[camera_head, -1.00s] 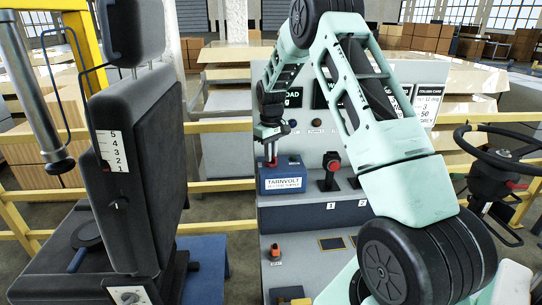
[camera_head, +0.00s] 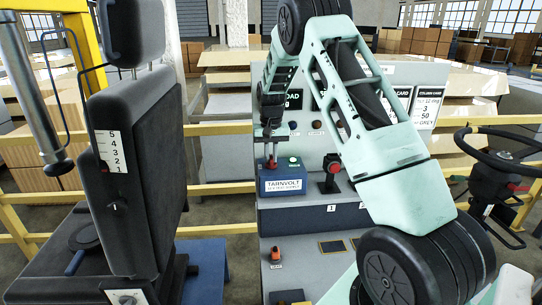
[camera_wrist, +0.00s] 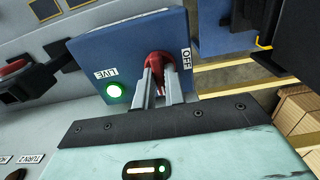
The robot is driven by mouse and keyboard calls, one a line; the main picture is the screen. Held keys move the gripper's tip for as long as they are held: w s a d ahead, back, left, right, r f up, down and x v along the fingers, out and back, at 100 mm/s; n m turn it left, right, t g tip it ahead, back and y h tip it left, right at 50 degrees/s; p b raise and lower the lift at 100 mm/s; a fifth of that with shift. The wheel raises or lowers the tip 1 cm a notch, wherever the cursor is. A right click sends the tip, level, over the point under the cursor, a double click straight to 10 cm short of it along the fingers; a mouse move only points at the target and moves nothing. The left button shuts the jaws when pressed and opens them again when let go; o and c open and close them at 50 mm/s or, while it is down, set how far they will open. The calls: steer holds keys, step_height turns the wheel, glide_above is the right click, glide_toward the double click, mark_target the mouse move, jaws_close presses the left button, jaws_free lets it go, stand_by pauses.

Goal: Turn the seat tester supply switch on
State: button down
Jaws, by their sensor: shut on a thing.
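The seat tester supply is a blue box (camera_head: 283,184) marked TARNVOLT, standing on the grey trolley. It also shows in the wrist view (camera_wrist: 120,45), with a red switch (camera_wrist: 158,62) on its top face beside an OFF label. A round green lamp (camera_wrist: 115,91) next to the LIVE label glows; it also shows lit in the head view (camera_head: 294,161). My gripper (camera_wrist: 160,84) is shut on the red switch, its two fingers one on each side. In the head view my gripper (camera_head: 271,162) comes down from above onto the box; the fingers partly hide the switch.
A black stalk with a red knob (camera_head: 331,168) stands just right of the box. Placards (camera_head: 426,106) stand on the panel behind. A black seat (camera_head: 130,170) is at the left, a black steering wheel (camera_head: 500,150) at the right. Yellow rails (camera_head: 225,128) run behind.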

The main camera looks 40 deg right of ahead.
mark_target(271, 157)
steer(key=shift+r, duration=0.1)
stand_by(0.3)
steer(key=c, duration=1.5)
jaws_free()
steer(key=shift+o, duration=0.2)
step_height(271, 157, up, 17)
steer(key=b, duration=0.3)
steer(key=shift+r+b, duration=0.15)
steer(key=shift+b, duration=0.15)
steer(key=s+a+f+n, duration=0.2)
steer(key=s+a, duration=0.1)
steer(key=a, duration=0.7)
steer(key=s+a+f+n+y, duration=0.1)
steer(key=s+a+f+n, duration=0.15)
steer(key=a, duration=0.75)
steer(key=s+a+f+n, duration=0.1)
steer(key=s+a+n, duration=0.15)
steer(key=a, duration=0.75)
steer(key=s+a+f+n, duration=0.2)
steer(key=s+a+f, duration=0.1)
steer(key=s, duration=0.6)
steer(key=s+a+f+n, duration=0.2)
steer(key=s+a+n, duration=0.1)
steer(key=s, duration=0.5)
steer(key=s+a+f+n+b, duration=0.1)
steer(key=s+a+f+n, duration=0.2)
steer(key=s, duration=0.6)
steer(key=a, duration=0.2)
steer(key=shift+s+a+f, duration=0.3)
steer(key=shift+s+a, duration=0.05)
